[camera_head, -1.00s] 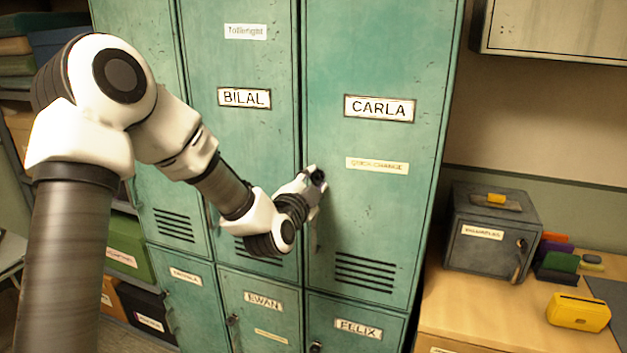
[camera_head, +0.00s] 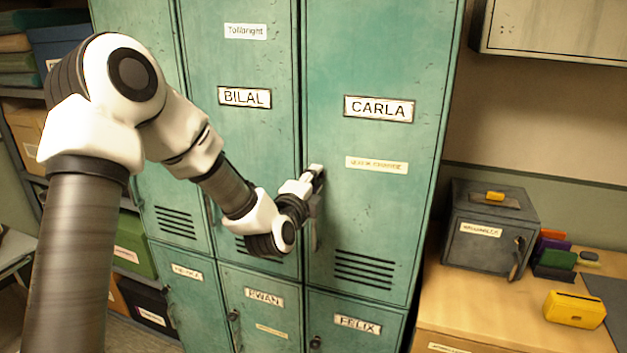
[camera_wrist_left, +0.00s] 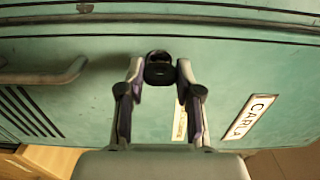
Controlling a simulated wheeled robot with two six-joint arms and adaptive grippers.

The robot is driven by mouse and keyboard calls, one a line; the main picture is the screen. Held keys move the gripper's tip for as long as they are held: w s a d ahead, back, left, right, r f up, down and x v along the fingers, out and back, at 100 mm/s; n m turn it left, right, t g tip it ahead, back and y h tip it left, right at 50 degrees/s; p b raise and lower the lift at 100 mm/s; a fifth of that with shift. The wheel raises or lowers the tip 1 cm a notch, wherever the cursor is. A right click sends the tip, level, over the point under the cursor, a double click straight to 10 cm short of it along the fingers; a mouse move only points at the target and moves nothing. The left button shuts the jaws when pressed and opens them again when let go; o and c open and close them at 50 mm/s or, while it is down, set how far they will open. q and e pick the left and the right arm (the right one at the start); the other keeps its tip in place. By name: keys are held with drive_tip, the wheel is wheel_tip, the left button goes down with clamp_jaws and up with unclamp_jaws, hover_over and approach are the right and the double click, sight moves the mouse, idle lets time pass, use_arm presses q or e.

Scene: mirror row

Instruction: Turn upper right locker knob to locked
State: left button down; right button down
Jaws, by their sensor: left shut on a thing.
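The upper right locker (camera_head: 375,60) is green, carries a "CARLA" label and is closed. My left gripper (camera_head: 317,178) is at the left edge of its door, beside the "BILAL" locker. In the left wrist view the fingers of my left gripper (camera_wrist_left: 160,72) are shut on a dark knob (camera_wrist_left: 158,58) on the green door. In the head view the gripper mostly hides the knob. The turn of the knob cannot be read. A door handle (camera_wrist_left: 62,73) shows to the left in the left wrist view. My right gripper is not in view.
Small lower lockers, "EWAN" (camera_head: 264,297) and "FELIX" (camera_head: 357,324), have knobs of their own. A wooden desk (camera_head: 480,310) at right holds a grey box (camera_head: 487,235) and a yellow case (camera_head: 575,309). A wall cabinet (camera_head: 560,28) hangs at upper right.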

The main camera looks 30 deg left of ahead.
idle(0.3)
use_arm(q)
drive_tip(key=c, duration=0.8)
unclamp_jaws()
drive_tip(key=v, duration=0.7)
drive_tip(key=shift+s, duration=0.2)
drive_tip(key=shift+f, duration=0.1)
